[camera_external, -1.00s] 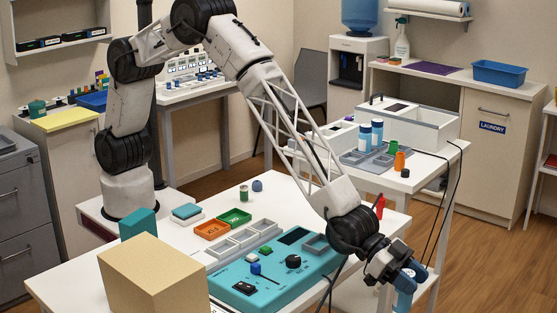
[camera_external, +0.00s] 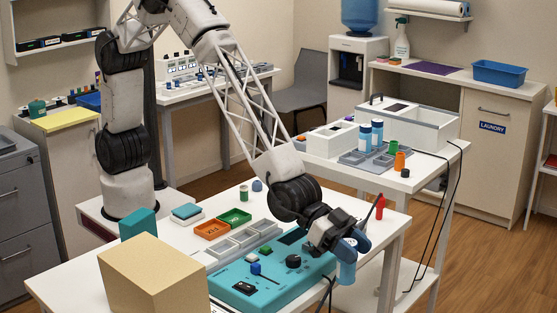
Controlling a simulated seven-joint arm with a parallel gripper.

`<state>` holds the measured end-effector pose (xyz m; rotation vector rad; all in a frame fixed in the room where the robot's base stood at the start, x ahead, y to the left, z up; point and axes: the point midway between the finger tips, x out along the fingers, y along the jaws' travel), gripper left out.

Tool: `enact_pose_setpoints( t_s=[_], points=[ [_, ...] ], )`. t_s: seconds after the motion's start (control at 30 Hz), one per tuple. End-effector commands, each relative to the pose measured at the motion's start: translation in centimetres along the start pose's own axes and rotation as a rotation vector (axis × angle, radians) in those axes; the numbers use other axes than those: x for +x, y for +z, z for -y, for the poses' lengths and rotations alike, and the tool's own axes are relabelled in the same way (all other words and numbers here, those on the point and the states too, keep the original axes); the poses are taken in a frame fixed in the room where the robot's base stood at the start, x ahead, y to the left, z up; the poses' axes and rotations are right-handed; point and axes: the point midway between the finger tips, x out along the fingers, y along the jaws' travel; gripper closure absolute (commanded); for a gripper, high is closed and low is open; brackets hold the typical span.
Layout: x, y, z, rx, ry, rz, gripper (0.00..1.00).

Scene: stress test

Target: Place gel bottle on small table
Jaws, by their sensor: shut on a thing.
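My gripper (camera_external: 352,248) has blue fingers and is shut on a small blue-grey bottle (camera_external: 346,274), likely the gel bottle. The bottle hangs below the fingers, roughly upright, beside the right edge of the teal control panel. Its upper part is hidden by the fingers. I cannot tell its exact height over the white front table (camera_external: 368,257). A second white table (camera_external: 430,172) stands behind to the right. Which of the two is the small table is not clear.
The teal panel (camera_external: 225,272) with knobs and a cardboard box (camera_external: 150,280) fill much of the front table. A red bottle (camera_external: 380,207) stands near its right edge. Two blue-and-white bottles (camera_external: 365,137) and grey trays (camera_external: 370,160) occupy the rear table.

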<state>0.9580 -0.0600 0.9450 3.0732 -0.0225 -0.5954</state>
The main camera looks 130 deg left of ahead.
Motion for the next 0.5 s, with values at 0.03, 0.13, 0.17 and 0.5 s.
enact_pose_setpoints(
  t_s=[0.03,0.13,0.17,0.5],
  points=[
    [-0.9,-0.1,-0.3,-0.001,0.001,-0.002,0.83],
    [-2.5,-0.1,-0.9,-0.002,0.002,-0.002,0.83],
    [-3.0,0.0,-1.1,-0.002,0.003,-0.002,0.83],
    [-8.9,0.5,-2.8,-0.004,0.006,-0.004,0.83]
  ],
)
